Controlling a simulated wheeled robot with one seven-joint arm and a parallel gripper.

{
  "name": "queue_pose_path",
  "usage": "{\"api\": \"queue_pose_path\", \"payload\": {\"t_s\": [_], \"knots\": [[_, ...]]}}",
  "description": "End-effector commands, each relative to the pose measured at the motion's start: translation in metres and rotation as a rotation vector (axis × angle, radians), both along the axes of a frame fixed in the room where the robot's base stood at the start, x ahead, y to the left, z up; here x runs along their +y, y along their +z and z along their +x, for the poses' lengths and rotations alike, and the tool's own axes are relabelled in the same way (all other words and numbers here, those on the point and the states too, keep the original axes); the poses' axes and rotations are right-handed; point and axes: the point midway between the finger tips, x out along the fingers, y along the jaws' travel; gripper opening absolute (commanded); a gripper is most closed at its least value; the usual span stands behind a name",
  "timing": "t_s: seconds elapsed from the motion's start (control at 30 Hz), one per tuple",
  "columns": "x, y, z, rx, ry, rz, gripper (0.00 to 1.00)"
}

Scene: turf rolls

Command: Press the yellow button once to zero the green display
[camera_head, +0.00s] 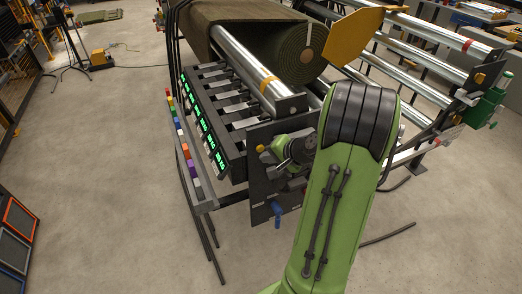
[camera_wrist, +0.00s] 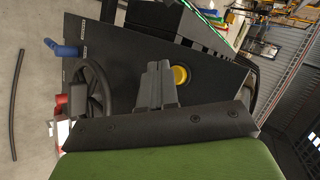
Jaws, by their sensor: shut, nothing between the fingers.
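The round yellow button (camera_wrist: 180,75) sits on a dark panel (camera_wrist: 130,52) in the wrist view. A small yellow knob-like part (camera_head: 260,148) shows at the panel's edge in the head view and looks like the same button. Several green lit displays (camera_head: 207,130) run in a row along the machine's front in the head view; only a green lit edge (camera_wrist: 208,13) shows in the wrist view. My gripper (camera_wrist: 158,68) is shut and empty, its fingertips just left of the button. I cannot tell whether they touch the panel.
A black handwheel (camera_wrist: 92,92), a blue handle (camera_wrist: 62,48) and a red part (camera_wrist: 62,107) stand left of my fingers. A large turf roll (camera_head: 300,55) lies on the machine behind. Coloured blocks (camera_head: 187,152) line the front rail.

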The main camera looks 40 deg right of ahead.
Motion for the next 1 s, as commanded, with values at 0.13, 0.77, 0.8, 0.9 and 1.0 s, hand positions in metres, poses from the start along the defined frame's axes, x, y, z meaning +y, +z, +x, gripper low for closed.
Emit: {"api": "queue_pose_path", "payload": {"t_s": [0.13,0.77,0.8,0.9,1.0], "knots": [[0.000,0.000,0.000,0.000,-0.001,0.001,0.00],[0.014,0.000,-0.048,0.000,-0.001,0.002,0.00],[0.014,0.000,-0.048,0.000,0.000,0.001,0.00],[0.014,0.000,-0.048,0.000,0.000,0.001,0.00],[0.014,0.000,-0.048,0.000,0.000,0.001,0.00]]}}
